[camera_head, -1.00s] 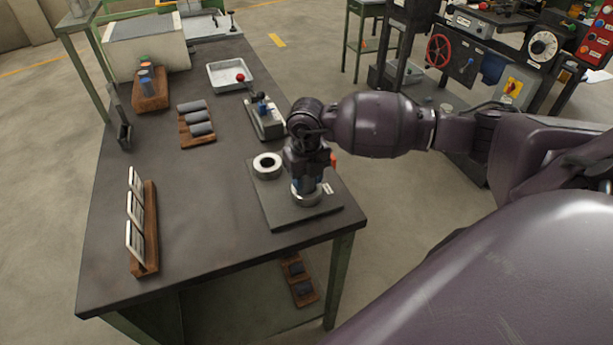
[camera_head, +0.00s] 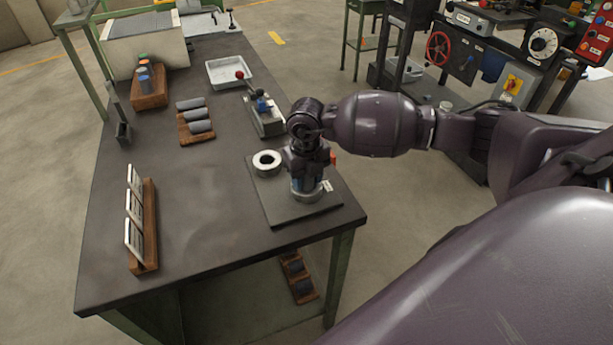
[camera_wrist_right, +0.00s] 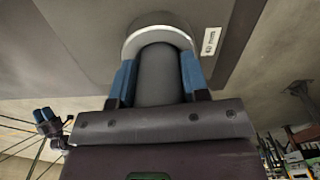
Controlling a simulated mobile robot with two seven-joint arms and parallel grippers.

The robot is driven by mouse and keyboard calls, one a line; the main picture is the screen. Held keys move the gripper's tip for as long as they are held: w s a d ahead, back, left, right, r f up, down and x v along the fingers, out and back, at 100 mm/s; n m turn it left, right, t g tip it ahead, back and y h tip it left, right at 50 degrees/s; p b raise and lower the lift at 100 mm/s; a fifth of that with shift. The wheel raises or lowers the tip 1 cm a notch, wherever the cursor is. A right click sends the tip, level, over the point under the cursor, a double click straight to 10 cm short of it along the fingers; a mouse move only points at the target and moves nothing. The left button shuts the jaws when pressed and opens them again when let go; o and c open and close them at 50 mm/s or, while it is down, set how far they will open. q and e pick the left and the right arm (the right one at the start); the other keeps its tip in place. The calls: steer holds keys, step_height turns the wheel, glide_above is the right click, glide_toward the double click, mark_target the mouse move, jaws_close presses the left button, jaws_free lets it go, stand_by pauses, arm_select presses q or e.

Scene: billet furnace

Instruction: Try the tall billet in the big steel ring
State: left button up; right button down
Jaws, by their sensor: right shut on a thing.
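My right gripper (camera_head: 306,183) points down over the plate and is shut on the tall billet. In the right wrist view the billet (camera_wrist_right: 158,78) is a dark grey cylinder between two blue fingers. The big steel ring (camera_head: 307,197) lies on a dark plate directly beneath the gripper. In the right wrist view, the pale rim of the ring (camera_wrist_right: 160,29) curves around the billet's far end. The billet's far end is hidden, so I cannot tell how deep it sits in the ring.
A smaller steel ring (camera_head: 267,162) lies on the same dark plate (camera_head: 283,212). A device with a red-knobbed lever (camera_head: 263,115) stands behind it. A wooden rack with grey cylinders (camera_head: 197,122), a white tray (camera_head: 228,73) and a plate holder (camera_head: 145,230) are further left. The bench's middle is clear.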

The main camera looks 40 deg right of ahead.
steer(key=shift+f, duration=0.1)
stand_by(0.3)
steer(key=c, duration=0.5)
jaws_free()
steer(key=shift+s+f, duration=0.1)
steer(key=shift+f, duration=0.05)
step_height(320, 180, up, 11)
steer(key=shift+r+p, duration=0.15)
steer(key=shift+p, duration=0.15)
